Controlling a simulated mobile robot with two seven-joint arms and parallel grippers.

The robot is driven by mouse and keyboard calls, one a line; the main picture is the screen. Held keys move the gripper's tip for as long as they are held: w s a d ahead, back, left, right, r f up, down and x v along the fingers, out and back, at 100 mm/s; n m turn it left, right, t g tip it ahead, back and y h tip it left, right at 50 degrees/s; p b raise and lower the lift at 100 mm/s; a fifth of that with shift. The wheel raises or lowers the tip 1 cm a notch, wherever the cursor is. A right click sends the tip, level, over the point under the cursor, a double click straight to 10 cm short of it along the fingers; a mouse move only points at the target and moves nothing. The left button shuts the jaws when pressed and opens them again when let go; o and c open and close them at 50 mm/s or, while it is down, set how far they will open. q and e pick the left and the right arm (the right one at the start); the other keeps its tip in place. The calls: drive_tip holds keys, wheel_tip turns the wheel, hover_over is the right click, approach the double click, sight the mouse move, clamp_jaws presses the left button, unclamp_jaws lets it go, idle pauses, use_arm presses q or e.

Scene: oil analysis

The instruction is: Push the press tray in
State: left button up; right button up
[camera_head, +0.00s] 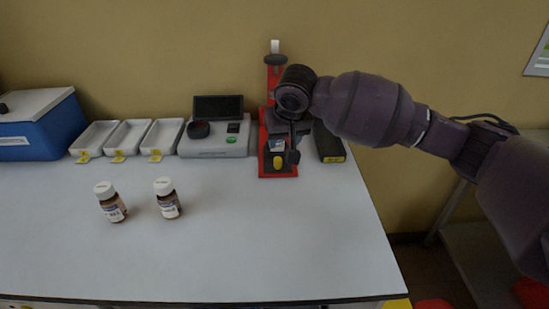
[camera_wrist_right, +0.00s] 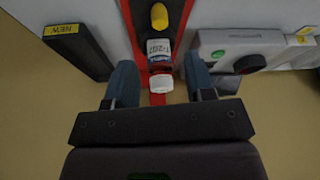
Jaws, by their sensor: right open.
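What looks like the press tray, a dark strip on the red base (camera_wrist_right: 178,12), carries the knob in the right wrist view. A bottle with a white cap and label (camera_wrist_right: 159,52) lies or stands in the press behind the knob. My right gripper (camera_wrist_right: 160,85) is open, its two fingers on either side of the bottle's cap, apart from it. My right arm and gripper (camera_head: 292,143) hide much of the press in the head view. My left gripper is out of view.
A grey device (camera_head: 215,148) with a dark screen stands left of the press. A black box (camera_head: 329,145) stands close on its right. White trays (camera_head: 127,137) and a blue box (camera_head: 40,125) are further left.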

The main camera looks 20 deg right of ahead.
sight(278, 159)
drive_tip(key=b+x, duration=0.2)
drive_tip(key=x, duration=0.7)
drive_tip(key=shift+s+b, duration=0.15)
drive_tip(key=shift+b, duration=0.15)
drive_tip(key=shift+w+f, duration=0.25)
drive_tip(key=shift+f, duration=0.35)
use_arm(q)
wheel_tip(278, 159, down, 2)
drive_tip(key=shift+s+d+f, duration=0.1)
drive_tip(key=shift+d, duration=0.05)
use_arm(e)
clamp_jaws()
